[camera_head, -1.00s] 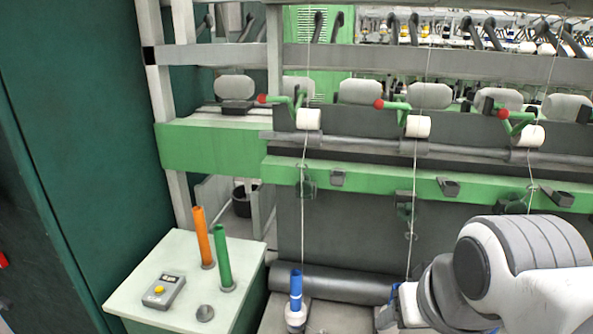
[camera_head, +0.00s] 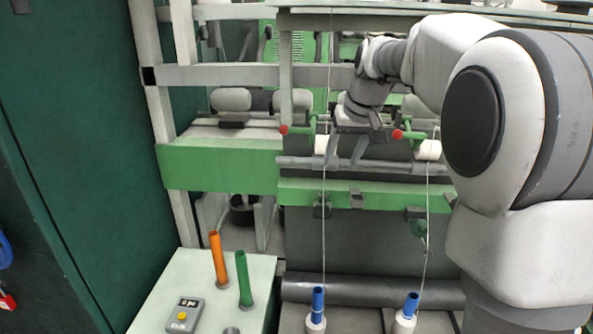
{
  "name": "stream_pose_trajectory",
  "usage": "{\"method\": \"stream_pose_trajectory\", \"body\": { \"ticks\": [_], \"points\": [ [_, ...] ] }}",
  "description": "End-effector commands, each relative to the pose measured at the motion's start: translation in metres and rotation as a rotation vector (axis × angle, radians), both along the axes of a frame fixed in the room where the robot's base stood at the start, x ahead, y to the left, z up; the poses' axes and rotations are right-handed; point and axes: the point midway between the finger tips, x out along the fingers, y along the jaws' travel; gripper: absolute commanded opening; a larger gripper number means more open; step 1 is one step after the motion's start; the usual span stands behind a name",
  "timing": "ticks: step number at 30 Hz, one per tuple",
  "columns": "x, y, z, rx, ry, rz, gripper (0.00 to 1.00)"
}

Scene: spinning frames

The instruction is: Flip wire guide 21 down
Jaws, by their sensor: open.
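Small dark-green wire guides hang below the green rail (camera_head: 300,188). One is at the left yarn (camera_head: 321,207) and another is at the right yarn (camera_head: 416,214). No numbers are legible, so I cannot tell which one is guide 21. My gripper (camera_head: 345,161) is open and empty, fingers pointing down, in front of the rollers and above the green rail. It appears just right of the left yarn and its white roller (camera_head: 321,145). It is well above the guides. Its exact distance from the machine is unclear.
Red-tipped levers stand left (camera_head: 284,130) and right (camera_head: 397,134) of my gripper. Blue-topped bobbins (camera_head: 317,309) (camera_head: 407,312) stand below. The side table carries an orange tube (camera_head: 219,260), a green tube (camera_head: 244,280) and a grey device (camera_head: 185,315). My arm hides the machine's right side.

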Motion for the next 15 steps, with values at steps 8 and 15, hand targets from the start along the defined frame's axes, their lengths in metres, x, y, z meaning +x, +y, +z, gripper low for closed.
{"method": "stream_pose_trajectory", "body": {
  "ticks": [8, 15],
  "points": [
    [0.029, -0.003, -0.006, 0.006, 0.009, 0.008, 0.61],
    [0.042, 0.001, -0.04, 0.006, 0.011, 0.008, 0.61]
  ]
}}
